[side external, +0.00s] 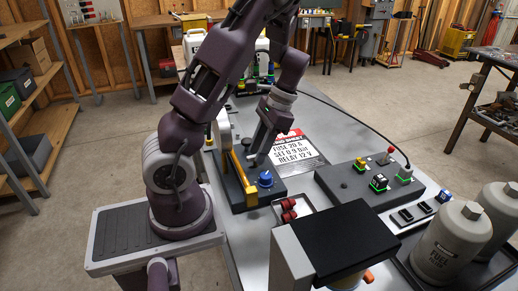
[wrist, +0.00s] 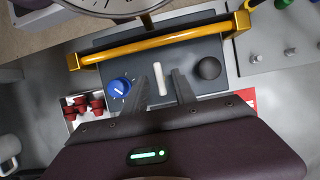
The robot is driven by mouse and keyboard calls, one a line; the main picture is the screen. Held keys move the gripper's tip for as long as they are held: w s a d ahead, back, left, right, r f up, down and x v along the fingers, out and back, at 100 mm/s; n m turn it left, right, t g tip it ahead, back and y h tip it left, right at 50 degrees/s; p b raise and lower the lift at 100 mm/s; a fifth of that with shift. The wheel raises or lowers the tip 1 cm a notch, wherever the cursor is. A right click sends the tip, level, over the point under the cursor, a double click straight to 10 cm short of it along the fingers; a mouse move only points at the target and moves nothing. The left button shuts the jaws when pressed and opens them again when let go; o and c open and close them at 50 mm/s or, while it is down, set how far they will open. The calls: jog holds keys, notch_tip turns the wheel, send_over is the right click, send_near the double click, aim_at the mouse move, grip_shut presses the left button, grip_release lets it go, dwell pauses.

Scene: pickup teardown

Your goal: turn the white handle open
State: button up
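The white handle (wrist: 159,78) is a short upright-looking bar on a dark grey box (wrist: 225,84), seen in the wrist view. My gripper (wrist: 163,82) is over the box with its two dark fingers apart, one on each side of the handle. Gaps show between the handle and both fingers, so it does not look gripped. In the side view my gripper (side external: 252,160) points down at the box (side external: 238,194), and the handle cannot be made out there.
A yellow bar (wrist: 160,46) runs along the box behind the handle. A tray of red parts (side external: 289,210) stands close by. A switch panel (side external: 360,190) lies to the right.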

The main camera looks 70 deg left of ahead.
grip_shut()
jog(key=shift+n, duration=0.3)
jog(key=n+h, duration=0.1)
jog(key=n, duration=0.2)
jog(key=shift+a+n+h, duration=0.2)
jog(key=shift+n+h, duration=0.1)
jog(key=shift+h, duration=0.1)
jog(key=n, duration=0.2)
jog(key=n+t+h, duration=0.1)
jog(key=n, duration=0.1)
jog(key=shift+s+a+n, duration=0.15)
jog(key=shift+n, duration=0.15)
jog(key=n+t, duration=0.1)
jog(key=n, duration=0.1)
jog(key=n+h, duration=0.1)
jog(key=n, duration=0.1)
jog(key=shift+s+a+t, duration=0.1)
jog(key=shift+s+t, duration=0.05)
jog(key=shift+t, duration=0.25)
jog(key=shift+s+n+t+h, duration=0.15)
jog(key=shift+n+t, duration=0.3)
jog(key=shift+n, duration=0.8)
jog(key=shift+n+t+h, duration=0.15)
jog(key=shift+n+t, duration=0.3)
jog(key=shift+n, duration=0.8)
grip_release()
